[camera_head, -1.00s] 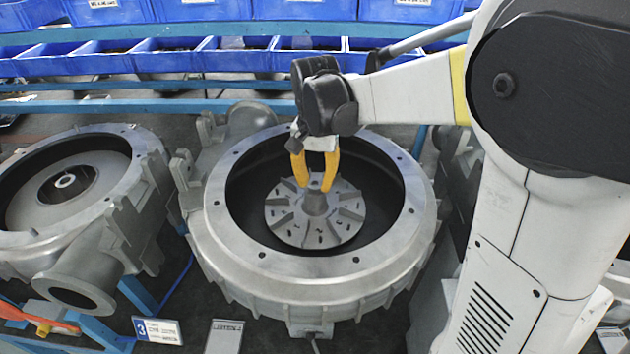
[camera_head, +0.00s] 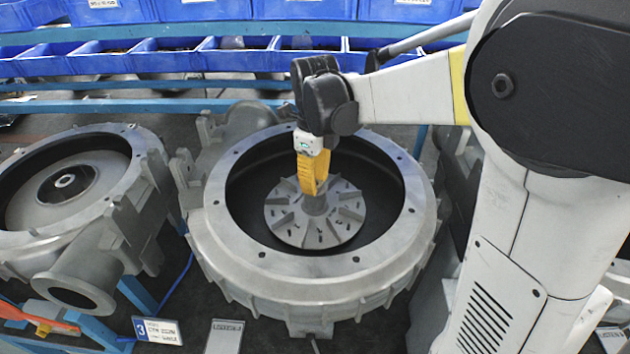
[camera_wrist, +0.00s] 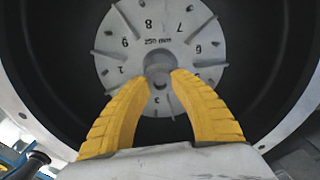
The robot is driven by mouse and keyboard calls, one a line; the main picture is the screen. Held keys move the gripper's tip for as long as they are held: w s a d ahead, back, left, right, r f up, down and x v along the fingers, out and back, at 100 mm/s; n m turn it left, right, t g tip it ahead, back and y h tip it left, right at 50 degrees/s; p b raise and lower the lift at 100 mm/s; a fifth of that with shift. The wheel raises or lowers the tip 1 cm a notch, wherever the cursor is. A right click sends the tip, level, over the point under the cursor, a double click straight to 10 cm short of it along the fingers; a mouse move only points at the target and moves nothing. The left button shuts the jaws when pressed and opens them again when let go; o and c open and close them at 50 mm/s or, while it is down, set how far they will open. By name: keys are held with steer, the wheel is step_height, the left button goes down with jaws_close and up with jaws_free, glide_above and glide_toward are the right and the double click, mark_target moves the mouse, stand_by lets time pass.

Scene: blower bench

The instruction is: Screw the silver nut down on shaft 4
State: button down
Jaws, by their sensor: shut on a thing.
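A bladed grey impeller (camera_head: 283,218) sits inside the large round housing (camera_head: 215,232) in the middle of the head view. Its numbered face (camera_wrist: 160,25) fills the top of the wrist view. My gripper (camera_head: 313,192) points down over the impeller's centre. Its two yellow fingers are shut on the silver nut (camera_wrist: 158,66) at the top of the central shaft, one finger on each side. In the head view one finger largely hides the other and covers the nut. The threads and any gap under the nut cannot be made out.
Another open housing (camera_head: 60,230) stands at the left, by a label marked 3 (camera_head: 158,330). Blue bins (camera_head: 230,57) line the back. The housing's raised rim (camera_head: 300,268) surrounds my gripper, with a dark open space between rim and impeller.

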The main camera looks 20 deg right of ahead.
steer(key=m, duration=0.5)
steer(key=c, duration=1.4)
jaws_free()
steer(key=shift+c, duration=0.2)
steer(key=n, duration=0.6)
steer(key=shift+n, duration=0.3)
steer(key=n, duration=1.2)
steer(key=shift+n, duration=0.3)
steer(key=n, duration=0.6)
